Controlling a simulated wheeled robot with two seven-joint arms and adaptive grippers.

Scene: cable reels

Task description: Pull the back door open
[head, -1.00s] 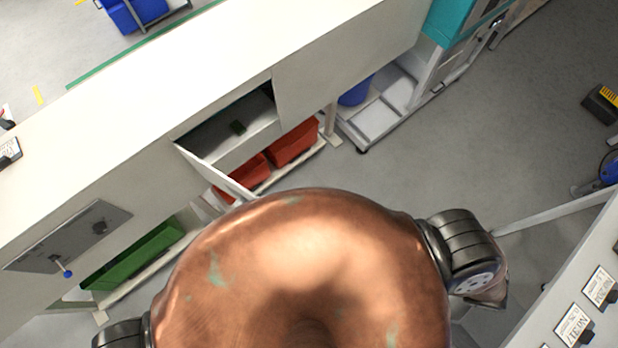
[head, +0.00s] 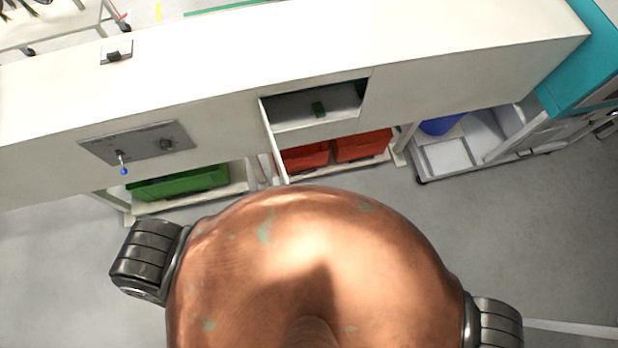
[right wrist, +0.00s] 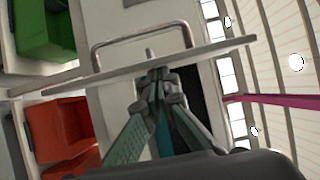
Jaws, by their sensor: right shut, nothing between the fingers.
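The back door (head: 274,145) is a pale panel on the left side of an open compartment (head: 315,108) in the long white counter. It stands swung out, roughly square to the counter's front. In the right wrist view the door (right wrist: 215,50) is seen nearly edge-on, with a metal bar handle (right wrist: 145,27) on its far face. My right gripper (right wrist: 158,76) is shut and empty, close to the near face of the door. I cannot tell whether it touches. In the head view my copper-coloured body hides both grippers. My left gripper is in no view.
A panel with a blue-tipped lever (head: 123,165) is on the counter front at left. A green bin (head: 180,183) and red bins (head: 360,146) stand below. A teal-topped unit (head: 585,65) is at right. Grey floor (head: 480,215) is clear in front.

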